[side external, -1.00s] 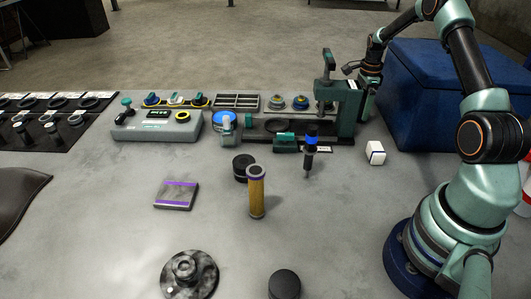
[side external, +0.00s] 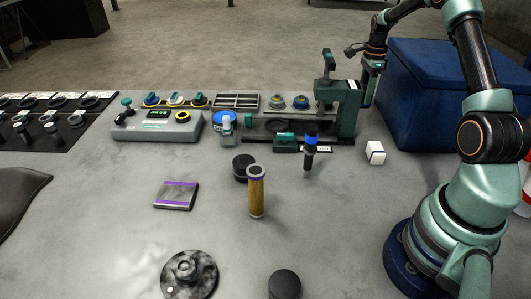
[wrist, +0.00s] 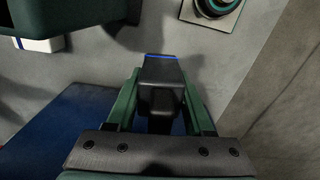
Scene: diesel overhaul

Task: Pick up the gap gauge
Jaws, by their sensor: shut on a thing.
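My gripper (wrist: 160,88) is shut on a dark block-like piece with a thin blue stripe at its far end, which I take to be the gap gauge (wrist: 161,70). The green fingers lie on both sides of it. In the side view my gripper (side external: 370,68) is up behind the green press, beside the blue bin. The held piece cannot be made out there. The wrist view shows grey surface beyond the piece; its height above that surface is hard to tell.
The green press (side external: 348,108) stands close in front of my gripper. The blue bin (side external: 425,100) is to its right. A white box (side external: 375,153) sits in front of the bin. A round green-ringed part (wrist: 215,4) shows at the wrist view's top.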

